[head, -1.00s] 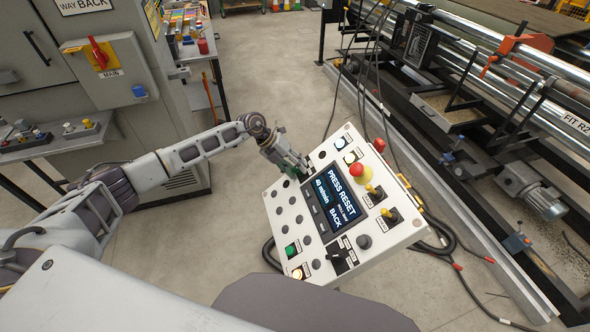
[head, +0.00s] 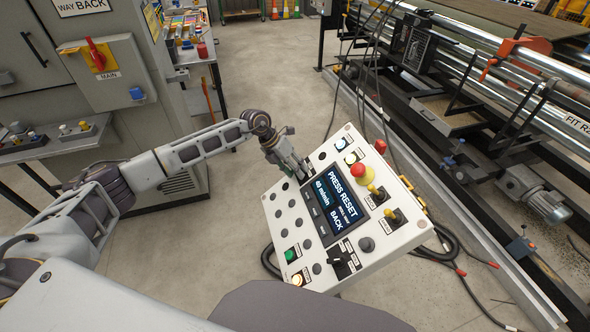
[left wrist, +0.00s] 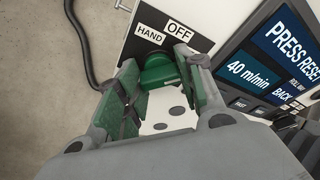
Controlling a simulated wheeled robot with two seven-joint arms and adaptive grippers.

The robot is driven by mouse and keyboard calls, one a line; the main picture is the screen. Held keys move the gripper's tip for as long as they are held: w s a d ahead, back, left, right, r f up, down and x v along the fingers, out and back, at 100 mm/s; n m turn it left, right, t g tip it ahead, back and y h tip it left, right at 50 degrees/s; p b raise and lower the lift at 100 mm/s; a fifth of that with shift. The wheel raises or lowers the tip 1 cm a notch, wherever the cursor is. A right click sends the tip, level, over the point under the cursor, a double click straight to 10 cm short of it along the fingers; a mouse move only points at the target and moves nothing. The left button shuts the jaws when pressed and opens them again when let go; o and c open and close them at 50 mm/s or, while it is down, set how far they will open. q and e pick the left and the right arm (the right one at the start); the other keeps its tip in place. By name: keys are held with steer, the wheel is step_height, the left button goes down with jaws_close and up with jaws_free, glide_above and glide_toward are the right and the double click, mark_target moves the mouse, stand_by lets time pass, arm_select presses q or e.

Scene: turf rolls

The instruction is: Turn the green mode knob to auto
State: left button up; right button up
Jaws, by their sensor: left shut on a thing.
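The green mode knob (left wrist: 158,70) sits on the white control panel (head: 265,212), next to black labels reading HAND (left wrist: 150,34) and OFF (left wrist: 179,31). No AUTO label shows; which label the knob points to, I cannot tell. My left gripper (left wrist: 160,72) is shut on the knob, one finger on each side of it. In the head view the left gripper (head: 300,172) is at the panel's upper left edge and hides the knob. My right gripper is in neither view.
A screen (head: 336,205) reading PRESS RESET is just right of the gripper. A red emergency button (head: 358,171), yellow-handled switches (head: 377,192) and a black rotary switch (head: 341,262) are on the same panel. A roller machine (head: 480,130) stands to the right.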

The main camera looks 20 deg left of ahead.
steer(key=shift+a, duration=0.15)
arm_select(q)
steer(key=o, duration=1)
steer(key=shift+r, duration=0.1)
steer(key=shift+a+r, duration=0.3)
steer(key=shift+r, duration=0.1)
steer(key=v, duration=1.1)
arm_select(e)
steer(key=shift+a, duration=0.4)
